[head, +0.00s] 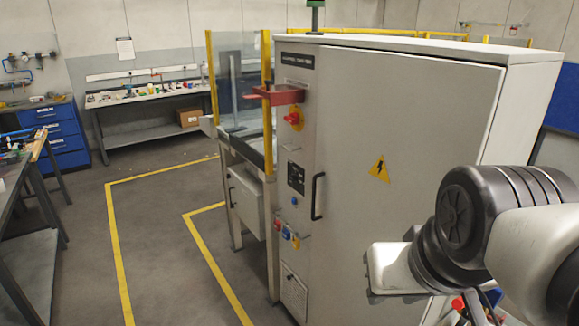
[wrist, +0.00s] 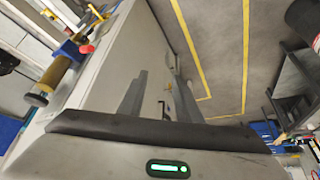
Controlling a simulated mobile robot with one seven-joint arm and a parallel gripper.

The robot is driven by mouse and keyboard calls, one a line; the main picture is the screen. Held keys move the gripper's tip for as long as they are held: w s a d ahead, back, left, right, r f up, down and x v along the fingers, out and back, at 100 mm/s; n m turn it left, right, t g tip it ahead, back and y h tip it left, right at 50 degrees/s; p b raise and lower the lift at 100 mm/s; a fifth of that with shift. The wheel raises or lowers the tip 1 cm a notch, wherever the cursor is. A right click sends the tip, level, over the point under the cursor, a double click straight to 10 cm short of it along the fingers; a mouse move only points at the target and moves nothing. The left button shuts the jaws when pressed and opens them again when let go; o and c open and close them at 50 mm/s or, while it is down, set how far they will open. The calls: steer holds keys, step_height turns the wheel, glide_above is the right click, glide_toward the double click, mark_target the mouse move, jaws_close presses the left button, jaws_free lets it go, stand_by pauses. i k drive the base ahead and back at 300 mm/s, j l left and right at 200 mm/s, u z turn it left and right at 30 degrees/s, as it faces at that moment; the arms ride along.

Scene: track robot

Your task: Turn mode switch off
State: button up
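The grey cabinet (head: 420,110) carries a column of controls on its narrow left face. A red rotary handle on a yellow plate (head: 293,118) is near the top. A blue button (head: 294,201) is lower, above a red control (head: 277,224), a blue control (head: 286,232) and a small control with yellow (head: 296,241). No label is readable, so I cannot tell which is the mode switch or its position. My gripper (wrist: 158,68) shows in the wrist view with its two grey fingers apart and nothing between them. It is not clearly visible in the head view.
A black door handle (head: 317,196) and a red bracket (head: 278,95) stick out from the cabinet. A glazed machine enclosure with yellow posts (head: 212,75) adjoins it. Workbenches (head: 145,95) stand behind and at left. Open floor (head: 160,220) with yellow lines lies left of the cabinet.

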mark_target(293, 177)
steer(key=i+j+u, duration=0.2)
steer(key=i+j, duration=0.55)
steer(key=i+j+u, duration=0.2)
steer(key=i+j, duration=0.6)
steer(key=i, duration=0.05)
